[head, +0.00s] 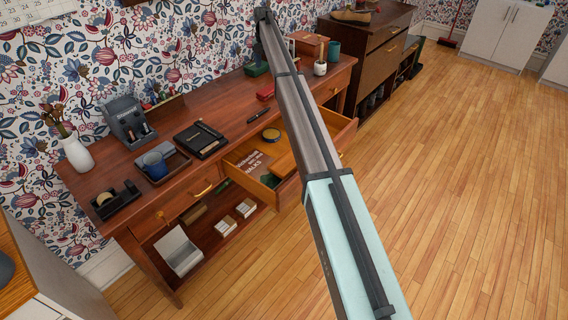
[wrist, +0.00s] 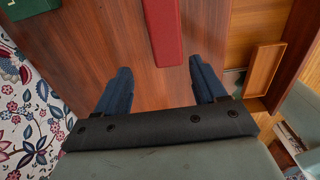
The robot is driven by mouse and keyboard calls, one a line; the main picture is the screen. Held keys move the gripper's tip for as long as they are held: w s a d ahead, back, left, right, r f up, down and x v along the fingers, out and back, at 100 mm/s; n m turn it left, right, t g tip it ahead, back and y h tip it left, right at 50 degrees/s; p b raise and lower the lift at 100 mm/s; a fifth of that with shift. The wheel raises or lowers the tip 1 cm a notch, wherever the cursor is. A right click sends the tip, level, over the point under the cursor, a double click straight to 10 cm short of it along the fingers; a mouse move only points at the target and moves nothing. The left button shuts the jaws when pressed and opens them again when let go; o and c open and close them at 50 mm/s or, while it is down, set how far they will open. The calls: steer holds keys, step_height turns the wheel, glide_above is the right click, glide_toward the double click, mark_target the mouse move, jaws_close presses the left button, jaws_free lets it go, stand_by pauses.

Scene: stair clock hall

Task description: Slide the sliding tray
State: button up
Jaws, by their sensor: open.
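The sliding tray (wrist: 262,70) is a shallow, light wooden tray with a raised rim. It lies inside the open desk drawer (head: 240,185), and in the head view my arm covers part of it. My gripper (wrist: 159,66) is open, its two dark blue fingers apart with nothing held. It is over the desk top, to the left of the drawer and tray in the wrist view. In the head view I cannot make out its fingers.
A red case (wrist: 166,30) lies on the desk (head: 222,103) just beyond the fingers. A green object (wrist: 28,8) is at the upper left. The floor on the right is clear.

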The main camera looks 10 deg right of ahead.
steer(key=s, duration=0.3)
steer(key=s+a+f, duration=0.1)
steer(key=s, duration=0.2)
steer(key=s+a+f, duration=0.1)
steer(key=s, duration=0.2)
steer(key=shift+s+f, duration=0.1)
steer(key=shift+s, duration=0.15)
steer(key=c, duration=0.5)
steer(key=s+f, duration=0.1)
steer(key=s, duration=0.4)
steer(key=s+f, duration=0.1)
steer(key=s, duration=1)
steer(key=shift+d+f, duration=0.15)
steer(key=shift+f, duration=0.25)
steer(key=shift+c, duration=1)
steer(key=m, duration=1)
glide_above(275, 171)
step_height(275, 171, down, 2)
step_height(275, 171, down, 14)
steer(key=m, duration=0.8)
steer(key=shift+w, duration=0.1)
jaws_close()
